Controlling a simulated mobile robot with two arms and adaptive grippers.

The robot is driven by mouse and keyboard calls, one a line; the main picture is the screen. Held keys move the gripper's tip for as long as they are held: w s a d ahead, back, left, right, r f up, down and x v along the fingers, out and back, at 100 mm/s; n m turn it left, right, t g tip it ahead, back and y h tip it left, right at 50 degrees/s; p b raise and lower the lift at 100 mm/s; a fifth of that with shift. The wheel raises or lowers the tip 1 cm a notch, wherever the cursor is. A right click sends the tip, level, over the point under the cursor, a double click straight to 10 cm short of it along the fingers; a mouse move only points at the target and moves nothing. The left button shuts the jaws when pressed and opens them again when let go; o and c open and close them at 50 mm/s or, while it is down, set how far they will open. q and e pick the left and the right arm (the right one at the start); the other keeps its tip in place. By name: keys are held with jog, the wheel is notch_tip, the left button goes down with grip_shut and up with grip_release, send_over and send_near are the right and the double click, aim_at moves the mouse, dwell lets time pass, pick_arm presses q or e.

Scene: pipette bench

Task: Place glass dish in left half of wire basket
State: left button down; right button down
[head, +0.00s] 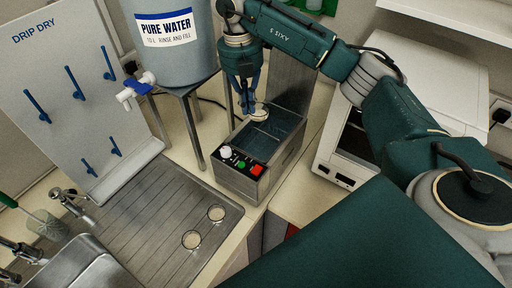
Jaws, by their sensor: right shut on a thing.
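My right gripper (246,107) points down over the far end of an open metal bath and is shut on a small round glass dish (260,113). The dish looks tilted and is at or just above the bath's far opening. I cannot tell whether it touches anything below. The wire basket (272,135) appears as a dark bluish mesh inside the bath; its far part is partly hidden by the dish and gripper. Two more round glass dishes, one (216,214) and another (192,240), lie on the steel drainboard. My left gripper is out of view.
The metal bath (240,187) has a front panel with a white knob and green and red buttons. A pure water tank (172,55) on a metal stand is close left of the gripper. A white appliance (340,178) stands right. The drainboard (130,215) is mostly clear.

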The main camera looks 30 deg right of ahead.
jog(key=b, duration=0.9)
send_over(249, 151)
jog(key=s+a, duration=0.1)
jog(key=s, duration=0.1)
notch_tip(249, 151, down, 16)
jog(key=shift+a+r, duration=0.1)
jog(key=shift+r, duration=0.15)
jog(key=shift+f+b, duration=1.55)
jog(key=shift+f, duration=0.55)
jog(key=shift+f, duration=0.2)
jog(key=c, duration=2.2)
grip_release()
